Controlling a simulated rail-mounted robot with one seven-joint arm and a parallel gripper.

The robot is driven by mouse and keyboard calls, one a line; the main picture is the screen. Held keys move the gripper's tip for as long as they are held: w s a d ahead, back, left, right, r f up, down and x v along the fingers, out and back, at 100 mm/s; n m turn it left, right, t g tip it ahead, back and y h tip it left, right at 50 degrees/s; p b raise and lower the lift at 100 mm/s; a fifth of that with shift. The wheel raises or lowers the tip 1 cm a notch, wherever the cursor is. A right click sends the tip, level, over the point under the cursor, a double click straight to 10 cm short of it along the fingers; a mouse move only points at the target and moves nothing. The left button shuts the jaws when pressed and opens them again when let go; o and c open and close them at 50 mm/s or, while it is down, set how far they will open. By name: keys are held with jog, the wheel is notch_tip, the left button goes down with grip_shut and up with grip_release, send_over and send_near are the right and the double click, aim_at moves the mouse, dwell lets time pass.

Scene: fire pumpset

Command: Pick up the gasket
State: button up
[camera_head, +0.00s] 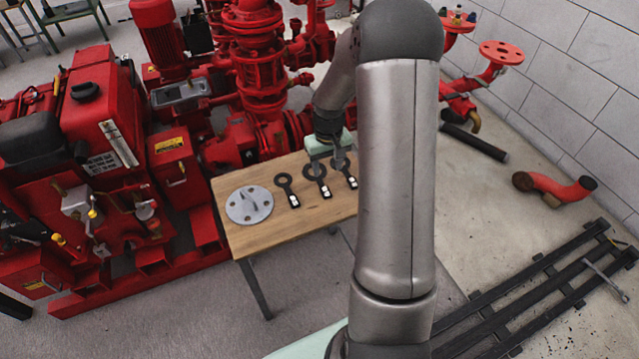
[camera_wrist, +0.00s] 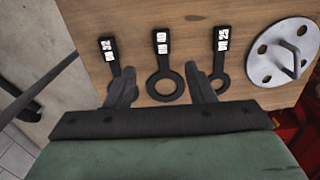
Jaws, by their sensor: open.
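Three flat black ring gaskets with tabs and white number labels lie in a row on a wooden table (camera_head: 245,240). In the head view they are the left gasket (camera_head: 287,191), the middle gasket (camera_head: 323,188) and the right gasket (camera_head: 350,180). The wrist view shows the middle gasket (camera_wrist: 162,48) between the finger directions, with one gasket (camera_wrist: 108,52) to its left and another (camera_wrist: 220,45) to its right. My gripper (camera_wrist: 163,82) is open and empty above the row. Its fingers partly cover the outer gaskets' rings. I cannot tell its exact height.
A round grey metal plate with a handle and holes (camera_head: 249,205) lies on the table beside the row; it also shows in the wrist view (camera_wrist: 285,52). Red pump machinery (camera_head: 255,60) stands behind and left of the table. My arm hides the table's right part in the head view.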

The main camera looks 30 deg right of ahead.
aim_at(325, 190)
jog(key=f, duration=0.9)
jog(key=shift+w+a, duration=0.2)
jog(key=c, duration=1.1)
grip_shut()
